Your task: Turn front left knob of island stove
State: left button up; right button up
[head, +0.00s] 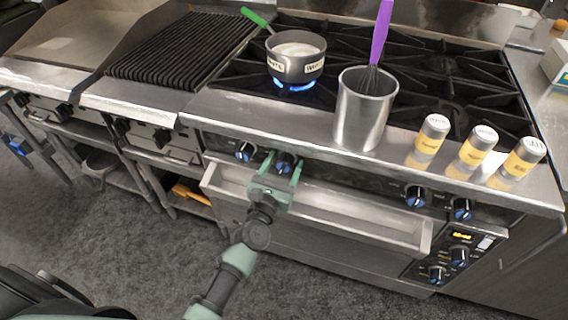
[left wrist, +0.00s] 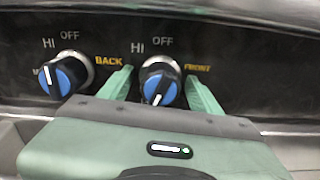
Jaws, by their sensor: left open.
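The front left knob (left wrist: 160,82), blue-faced with a silver ring, sits beside the label FRONT in the left wrist view. Its white mark points down. In the head view the knob (head: 286,161) is on the stove's front panel. My left gripper (head: 281,163) is open, with one green finger on each side of this knob. In the left wrist view the fingers of the gripper (left wrist: 160,88) flank the knob; I cannot tell if they touch it. The island stove (head: 255,122) has black grates. My right gripper is not in view.
The back knob (left wrist: 66,75) is close on the left. A pot (head: 296,68) stands over a blue flame. A steel container (head: 361,125) with a purple-handled whisk (head: 381,30) and several spice shakers (head: 429,140) stand near the front edge.

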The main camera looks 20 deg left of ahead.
pick_arm(q)
jog(key=c, duration=1.4)
jog(key=shift+o, duration=0.2)
